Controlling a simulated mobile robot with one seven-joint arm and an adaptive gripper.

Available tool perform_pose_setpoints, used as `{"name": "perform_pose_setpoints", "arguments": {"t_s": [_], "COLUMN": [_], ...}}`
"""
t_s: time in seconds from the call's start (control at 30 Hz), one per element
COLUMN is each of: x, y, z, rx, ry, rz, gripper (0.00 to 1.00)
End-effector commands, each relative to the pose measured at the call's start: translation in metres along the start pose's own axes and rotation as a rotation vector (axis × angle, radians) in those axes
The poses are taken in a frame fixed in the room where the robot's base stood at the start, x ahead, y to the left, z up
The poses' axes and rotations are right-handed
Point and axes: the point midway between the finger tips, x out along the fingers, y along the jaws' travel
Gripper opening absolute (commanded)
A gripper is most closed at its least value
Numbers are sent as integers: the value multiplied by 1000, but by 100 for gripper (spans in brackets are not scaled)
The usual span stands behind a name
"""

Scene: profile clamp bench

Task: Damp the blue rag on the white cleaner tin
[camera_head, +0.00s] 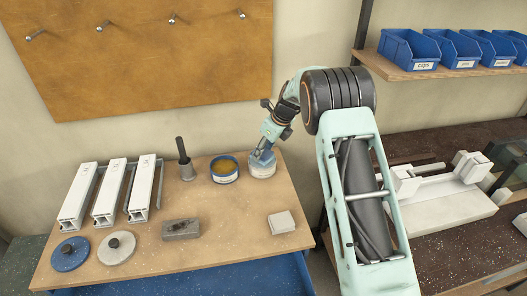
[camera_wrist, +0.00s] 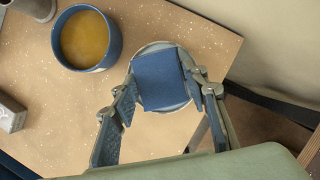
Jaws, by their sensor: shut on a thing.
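The white cleaner tin (camera_head: 263,172) stands near the right back edge of the wooden bench top. My gripper (camera_head: 264,151) is right above it, pointing down. In the wrist view my gripper (camera_wrist: 163,82) is shut on the blue rag (camera_wrist: 160,78), a folded square pad between the two fingers. The rag covers most of the tin's round top, and the tin's pale rim (camera_wrist: 168,107) shows around it. I cannot tell whether the rag touches the tin's top. In the head view the fingers hide most of the rag.
A blue tin (camera_head: 224,170) of amber stuff stands just left of the white tin. Further left are a dark-handled tool (camera_head: 187,170) and three white profiles (camera_head: 108,190). Two lids (camera_head: 70,254), a grey block (camera_head: 181,230) and a pale block (camera_head: 281,222) lie in front.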

Motion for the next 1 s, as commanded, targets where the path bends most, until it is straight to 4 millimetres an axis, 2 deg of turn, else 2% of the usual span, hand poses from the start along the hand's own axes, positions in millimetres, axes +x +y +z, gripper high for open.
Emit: {"name": "perform_pose_setpoints", "arguments": {"t_s": [0.03,0.6,1.0], "x": [-8,-49,-51], "y": [0,0,0], "z": [4,21,21], "rx": [0,0,0], "ry": [-1,-1,-1], "rz": [-1,0,0], "gripper": [22,22,22]}}
